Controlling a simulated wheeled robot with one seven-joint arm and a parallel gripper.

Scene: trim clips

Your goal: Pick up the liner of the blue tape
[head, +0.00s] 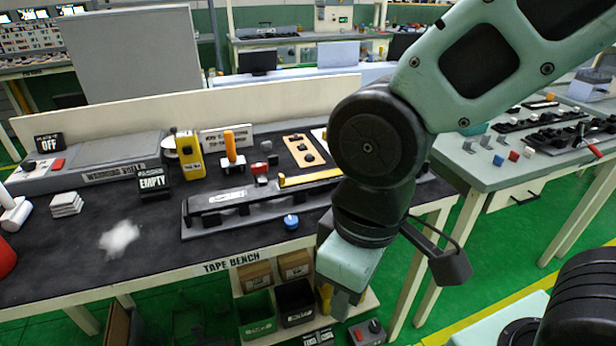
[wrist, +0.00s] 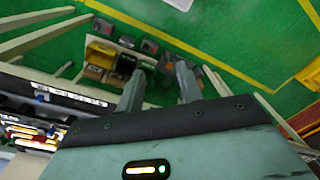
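A small round blue object (head: 291,221) sits on the dark bench top near its front edge; I cannot tell whether it is the blue tape. No liner can be made out for certain. A long dark fixture (head: 225,215) lies behind it, with a yellow strip (head: 310,178) along its back. My gripper (head: 341,303) hangs in front of the bench, right of the blue object and lower than the bench top. In the wrist view its two fingers (wrist: 160,72) are apart with nothing between them, pointing toward the floor and lower shelf.
The tape bench (head: 150,279) carries a yellow dispenser (head: 189,156), an orange-handled tool (head: 231,146), a warming plate (head: 120,157) and a white crumpled heap (head: 119,238). Bins, including a green one (head: 256,314), stand on the lower shelf. Another table (head: 500,172) stands right.

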